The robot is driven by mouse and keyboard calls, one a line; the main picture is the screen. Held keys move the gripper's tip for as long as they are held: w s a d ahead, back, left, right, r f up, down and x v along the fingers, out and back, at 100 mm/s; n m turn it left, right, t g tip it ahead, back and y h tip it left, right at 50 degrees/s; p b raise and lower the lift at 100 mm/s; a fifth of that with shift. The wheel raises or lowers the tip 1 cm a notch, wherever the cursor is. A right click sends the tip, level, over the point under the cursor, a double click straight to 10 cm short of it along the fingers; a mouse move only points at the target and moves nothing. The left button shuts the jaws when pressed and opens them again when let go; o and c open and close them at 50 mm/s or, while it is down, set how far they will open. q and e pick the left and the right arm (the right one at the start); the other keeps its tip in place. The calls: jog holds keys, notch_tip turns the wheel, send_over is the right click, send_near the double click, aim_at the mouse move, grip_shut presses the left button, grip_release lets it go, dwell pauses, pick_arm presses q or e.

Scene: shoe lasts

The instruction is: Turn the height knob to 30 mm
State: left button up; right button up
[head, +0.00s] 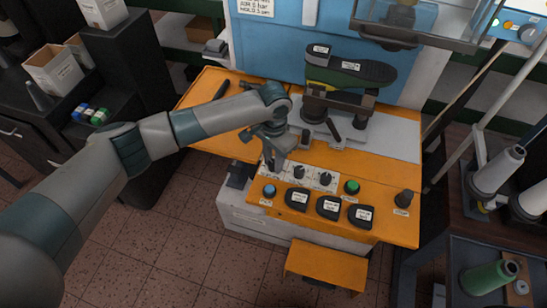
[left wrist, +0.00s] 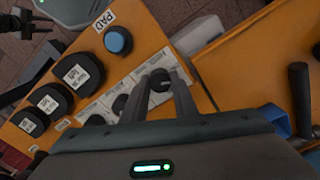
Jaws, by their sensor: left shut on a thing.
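My left gripper (head: 275,163) is over the left end of the pale knob panel (head: 313,176) on the orange machine table. In the left wrist view my left gripper (left wrist: 158,92) is shut on a dark knob (left wrist: 160,81), with a finger on each side of it. Two more black knobs, a middle one (head: 299,172) and a right one (head: 326,178), stand free to its right in the head view. The panel's print is too small to read, so I cannot read the held knob's label or setting.
A blue button (head: 269,190), a green button (head: 351,187) and black pads (head: 330,206) lie near the knobs. A machine head with a dark shoe last (head: 350,70) stands behind. A dark forked part at the left wrist view's upper left may be my right gripper.

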pick_arm(q)
jog(key=m, duration=0.2)
jog(key=shift+r+m+p, duration=0.1)
jog(key=shift+m+p, duration=0.3)
jog(key=m, duration=0.3)
jog(key=shift+m+p, duration=0.3)
jog(key=m, duration=0.5)
jog(key=shift+m, duration=0.4)
jog(key=o, duration=1)
jog(key=shift+o, duration=0.2)
jog(key=shift+r, duration=0.1)
